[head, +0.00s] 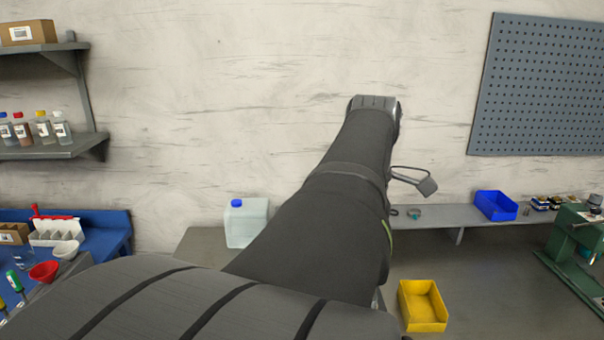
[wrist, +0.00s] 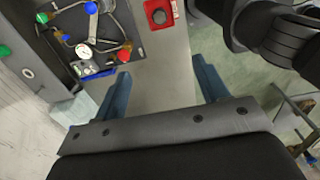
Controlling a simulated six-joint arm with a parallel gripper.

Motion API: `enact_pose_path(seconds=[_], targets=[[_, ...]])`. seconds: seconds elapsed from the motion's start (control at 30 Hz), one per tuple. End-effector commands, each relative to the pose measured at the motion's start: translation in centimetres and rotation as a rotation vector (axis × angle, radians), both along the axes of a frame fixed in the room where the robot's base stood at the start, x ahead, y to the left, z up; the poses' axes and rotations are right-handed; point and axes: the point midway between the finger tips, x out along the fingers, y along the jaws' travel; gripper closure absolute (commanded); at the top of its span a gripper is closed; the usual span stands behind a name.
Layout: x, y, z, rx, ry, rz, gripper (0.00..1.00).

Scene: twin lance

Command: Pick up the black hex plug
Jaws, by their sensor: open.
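My gripper (wrist: 160,84) shows in the wrist view with its two blue fingers wide apart and nothing between them. It hangs over a bare grey-beige surface. At the top of that view, ahead of the fingers, is a red square block (wrist: 149,19) with a dark round centre. I cannot tell whether that dark part is the black hex plug; I see no other clear sign of the plug. In the head view my arm blocks the middle, and the gripper's fingers do not show.
In the wrist view, a dark panel (wrist: 62,29) with a white gauge (wrist: 84,52) and coloured knobs lies left of the block. The head view shows a translucent jug (head: 247,228), a blue bin (head: 495,205), a yellow bin (head: 423,306) and a green machine (head: 573,244).

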Motion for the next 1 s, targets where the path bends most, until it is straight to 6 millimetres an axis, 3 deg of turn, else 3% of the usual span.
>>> enact_pose_path(seconds=[0.17, 0.27, 0.4, 0.5, 0.77, 1.0], targets=[[0.0, 0.0, -0.4, 0.001, 0.002, 0.0, 0.33], [0.3, -0.1, -3.0, 0.003, 0.008, 0.0, 0.33], [0.5, -0.2, -9.1, 0.004, 0.01, 0.0, 0.33], [0.2, -0.2, -12.3, 0.002, 0.006, 0.0, 0.33], [0.0, -0.1, -16.8, 0.001, 0.004, 0.0, 0.33], [-0.1, -0.1, -22.1, 0.002, 0.007, 0.0, 0.33]])
